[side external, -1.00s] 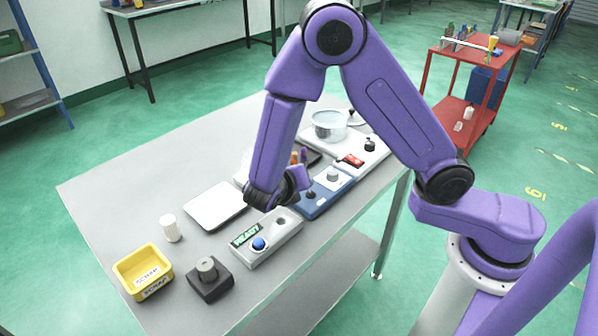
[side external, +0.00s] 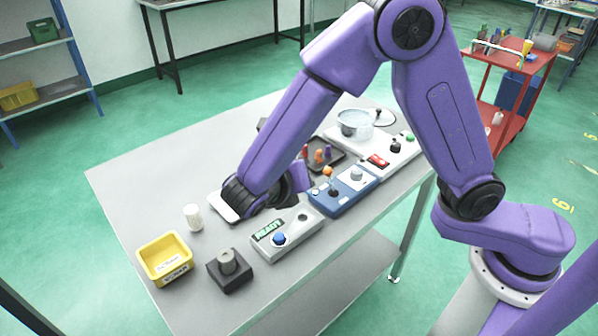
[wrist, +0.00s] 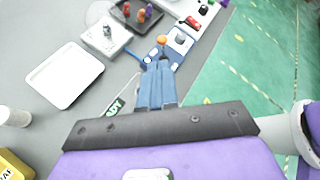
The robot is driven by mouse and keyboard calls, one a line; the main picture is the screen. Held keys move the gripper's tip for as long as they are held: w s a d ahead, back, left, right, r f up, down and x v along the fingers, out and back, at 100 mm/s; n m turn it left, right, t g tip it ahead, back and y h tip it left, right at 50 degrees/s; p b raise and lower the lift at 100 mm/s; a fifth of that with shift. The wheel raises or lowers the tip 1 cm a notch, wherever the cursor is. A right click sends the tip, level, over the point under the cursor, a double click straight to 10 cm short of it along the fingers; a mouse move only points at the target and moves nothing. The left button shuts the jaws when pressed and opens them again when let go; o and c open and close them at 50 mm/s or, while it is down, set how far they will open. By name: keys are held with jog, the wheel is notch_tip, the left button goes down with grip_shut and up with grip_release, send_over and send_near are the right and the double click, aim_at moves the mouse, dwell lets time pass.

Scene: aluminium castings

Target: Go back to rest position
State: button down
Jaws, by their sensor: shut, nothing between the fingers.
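My gripper shows in the wrist view (wrist: 158,68) with its blue fingers shut together and nothing between them. In the side view my wrist hangs above the grey table (side external: 135,175), in front of the right part of a white tray (side external: 218,206). The fingers are mostly hidden there. In the wrist view the fingertips overlap the near edge of the blue control box (side external: 345,195), by its orange-topped stick (side external: 328,172). I cannot tell the height between them. A grey box (side external: 290,240) with a READY display and blue button lies below my wrist.
A white cylinder (side external: 193,217), a yellow SCRAP bin (side external: 165,257) and a dark block with a grey cylinder (side external: 228,262) stand at the front left. A dark tray (side external: 340,163) with coloured pieces and a glass bowl (side external: 355,123) are behind. The table's left part is clear.

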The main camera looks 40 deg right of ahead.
jog(key=s+d+m+g+y, duration=0.1)
jog(key=s+d+m+y, duration=0.2)
jog(key=s, duration=0.4)
jog(key=s+d+r+m+g+y, duration=0.1)
jog(key=s+d+m+g+y, duration=0.1)
jog(key=s+d+m+y, duration=0.2)
jog(key=s+d+r+m+g+y, duration=0.1)
jog(key=s+d+m+y, duration=0.3)
jog(key=s+m, duration=0.4)
jog(key=s+d, duration=0.1)
jog(key=s, duration=0.1)
jog(key=shift+s+d+m+g, duration=0.3)
jog(key=shift+d+m+g, duration=0.05)
jog(key=shift+m+g, duration=0.05)
